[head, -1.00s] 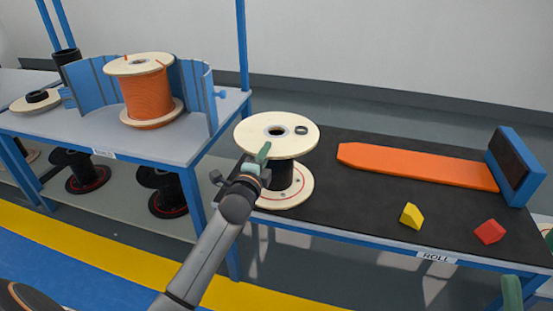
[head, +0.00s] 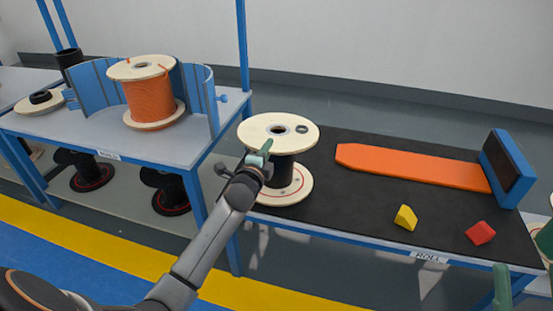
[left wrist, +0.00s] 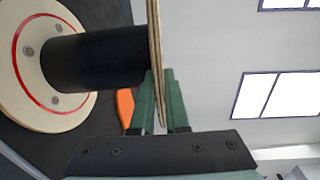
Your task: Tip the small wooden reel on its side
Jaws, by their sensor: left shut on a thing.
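The small wooden reel (head: 284,168) has pale wooden flanges and a black core. It stands upright near the left end of the black-topped roll table. My left gripper (head: 263,158) is at the near edge of its top flange. In the left wrist view, the green fingers (left wrist: 162,105) are shut on the rim of that flange, one on each face. The other flange (left wrist: 38,65), with a red ring, also shows there. Of my right gripper, only a green finger (head: 501,282) shows at the lower right, so its opening is unclear.
An orange ramp (head: 410,168) lies on the roll table (head: 345,205), with a blue-framed stop (head: 508,168) at its right end. A yellow block (head: 405,218) and a red block (head: 480,233) lie in front. A reel of orange cable (head: 150,98) stands on the left table.

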